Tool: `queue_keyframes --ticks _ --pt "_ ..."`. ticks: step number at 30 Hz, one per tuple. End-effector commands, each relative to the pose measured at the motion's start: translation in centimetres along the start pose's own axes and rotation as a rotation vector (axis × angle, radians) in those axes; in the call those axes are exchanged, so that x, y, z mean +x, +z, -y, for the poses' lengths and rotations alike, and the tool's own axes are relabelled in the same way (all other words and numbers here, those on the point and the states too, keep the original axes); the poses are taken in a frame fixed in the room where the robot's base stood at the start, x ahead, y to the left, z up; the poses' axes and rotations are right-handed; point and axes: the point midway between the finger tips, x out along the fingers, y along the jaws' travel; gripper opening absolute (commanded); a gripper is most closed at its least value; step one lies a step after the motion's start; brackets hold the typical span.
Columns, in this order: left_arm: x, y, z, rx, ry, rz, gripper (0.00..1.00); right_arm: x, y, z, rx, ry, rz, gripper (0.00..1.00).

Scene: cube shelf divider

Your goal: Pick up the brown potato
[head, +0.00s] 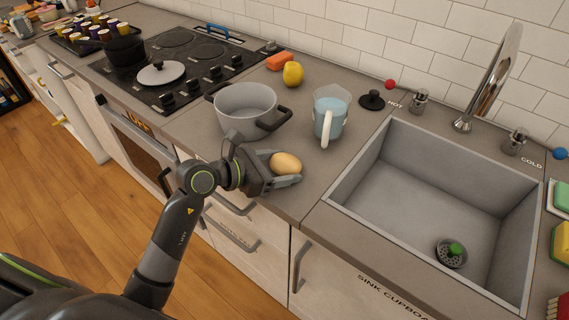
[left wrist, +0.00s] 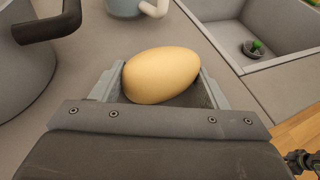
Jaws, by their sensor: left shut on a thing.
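The potato (head: 286,162) is a smooth, yellowish-tan oval in the head view, near the front edge of the counter. My left gripper (head: 284,172) is shut on it, with the potato between the two fingers. In the left wrist view the potato (left wrist: 161,75) fills the space between the fingers of the gripper (left wrist: 162,85). Whether it touches the counter or hangs just above it, I cannot tell.
A grey pot (head: 246,104) stands behind the gripper, beside a measuring jug (head: 330,112) of bluish liquid. The sink (head: 430,190) is to the right, the stove (head: 180,62) to the left.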

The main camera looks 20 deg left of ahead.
Motion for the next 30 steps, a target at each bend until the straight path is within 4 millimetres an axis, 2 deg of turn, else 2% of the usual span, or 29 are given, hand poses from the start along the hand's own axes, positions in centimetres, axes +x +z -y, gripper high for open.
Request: queue_keyframes --ticks 7,15,21,30 --pt "-0.3 1.1 0.0 0.004 0.0 0.003 0.42 -0.1 0.0 0.0 0.0 0.0 0.0 0.28" --pt "-2.2 6.0 -0.1 0.01 0.001 0.004 0.42 -0.2 0.0 0.0 0.0 0.0 0.0 0.28" --pt "-3.2 8.7 0.0 0.004 0.001 0.003 0.42 -0.2 0.0 0.0 0.0 0.0 0.0 0.28" --pt "-3.5 9.5 0.0 0.0 0.0 0.001 0.42 -0.2 0.0 0.0 0.0 0.0 0.0 0.28"
